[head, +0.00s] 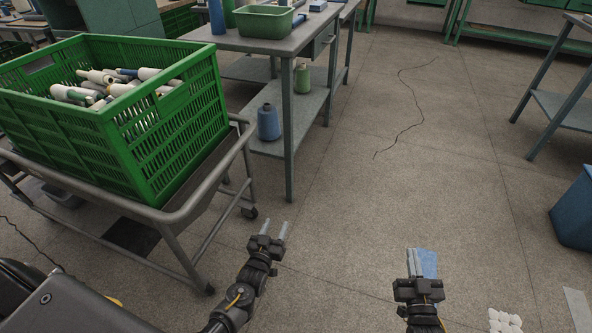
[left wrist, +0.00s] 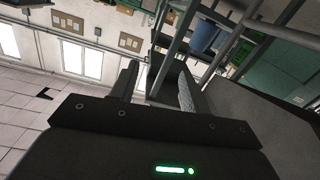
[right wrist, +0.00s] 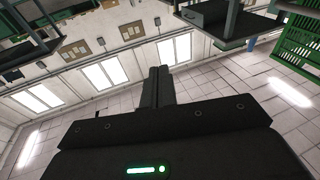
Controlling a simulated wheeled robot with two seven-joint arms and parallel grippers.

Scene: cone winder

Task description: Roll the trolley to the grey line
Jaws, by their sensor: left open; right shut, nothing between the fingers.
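The trolley (head: 168,212) stands at the left of the head view. It has a grey tube frame, dark castors and a big green crate on top. My left gripper (head: 274,230) is open and empty, right of the trolley's near right corner and apart from it. My right gripper (head: 411,258) is shut and empty, over the floor further right; its closed fingers also show in the right wrist view (right wrist: 158,82). A pale grey strip (head: 578,311) lies on the floor at the lower right edge; I cannot tell whether it is the grey line.
The crate (head: 175,135) holds several yarn cones (head: 100,88). A workbench (head: 290,42) with a lower shelf stands just behind the trolley. A blue bin (head: 573,212) is at the right, and white pieces (head: 505,321) lie at lower right. The middle floor is clear.

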